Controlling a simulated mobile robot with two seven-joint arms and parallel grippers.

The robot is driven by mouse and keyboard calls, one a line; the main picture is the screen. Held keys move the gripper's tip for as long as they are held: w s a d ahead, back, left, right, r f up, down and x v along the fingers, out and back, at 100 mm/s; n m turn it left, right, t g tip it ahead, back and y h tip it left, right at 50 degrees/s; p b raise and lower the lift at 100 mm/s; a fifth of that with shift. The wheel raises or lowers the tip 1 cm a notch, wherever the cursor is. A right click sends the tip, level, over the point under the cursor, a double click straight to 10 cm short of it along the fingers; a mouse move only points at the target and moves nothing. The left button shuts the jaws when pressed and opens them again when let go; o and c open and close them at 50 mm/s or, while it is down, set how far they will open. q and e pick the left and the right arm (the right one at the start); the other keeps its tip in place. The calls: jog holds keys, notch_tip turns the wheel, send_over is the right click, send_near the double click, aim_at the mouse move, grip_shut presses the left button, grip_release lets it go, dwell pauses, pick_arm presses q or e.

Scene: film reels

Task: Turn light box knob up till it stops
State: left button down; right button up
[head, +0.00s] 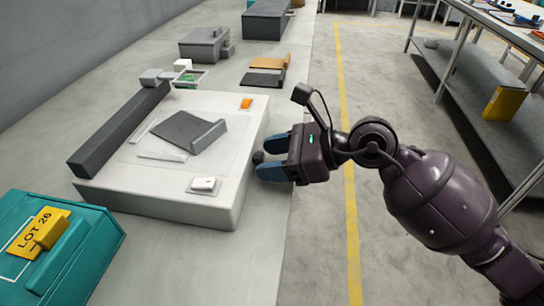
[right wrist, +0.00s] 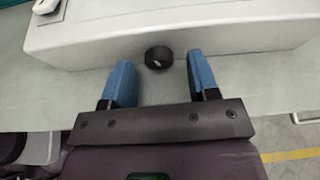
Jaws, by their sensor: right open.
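The light box (head: 213,206) is a pale, low box lying on the grey bench. Its knob (right wrist: 159,57) is small, black and round, with a light mark on its face, on the side wall facing my right gripper. The knob also shows in the head view (head: 258,157), at the box's right side. My right gripper (right wrist: 160,80) is open, its two blue fingers to either side of the knob and a little short of it. It seems not to touch the knob. In the head view the right gripper (head: 265,158) is beside the box. My left gripper is not in view.
On the box lie a dark grey plate (head: 180,132), a white switch (head: 203,184) and an orange piece (head: 246,103). A teal case (head: 85,250) marked LOT 26 stands at the front left. The bench's right edge runs under my right gripper, with open floor beyond.

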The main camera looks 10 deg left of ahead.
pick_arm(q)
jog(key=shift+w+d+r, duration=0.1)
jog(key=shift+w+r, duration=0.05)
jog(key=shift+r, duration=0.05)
pick_arm(e)
jog(key=shift+a, duration=0.15)
jog(key=c, duration=0.9)
jog(key=shift+r+m+p, duration=0.3)
jog(key=shift+p, duration=0.25)
jog(key=shift+w+m+g+p, duration=0.1)
jog(key=shift+m+g+p, duration=0.2)
jog(key=shift+g+p, duration=0.1)
jog(key=shift+m+g+p, duration=0.35)
jog(key=shift+m+g, duration=0.05)
jog(key=shift+m, duration=0.1)
jog(key=shift+c, duration=0.2)
jog(key=shift+f+m, duration=0.3)
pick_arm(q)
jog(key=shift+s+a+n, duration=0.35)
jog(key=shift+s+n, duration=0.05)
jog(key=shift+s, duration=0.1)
pick_arm(e)
jog(key=o, duration=0.9)
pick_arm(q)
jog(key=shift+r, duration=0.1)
pick_arm(e)
jog(key=shift+o, duration=0.2)
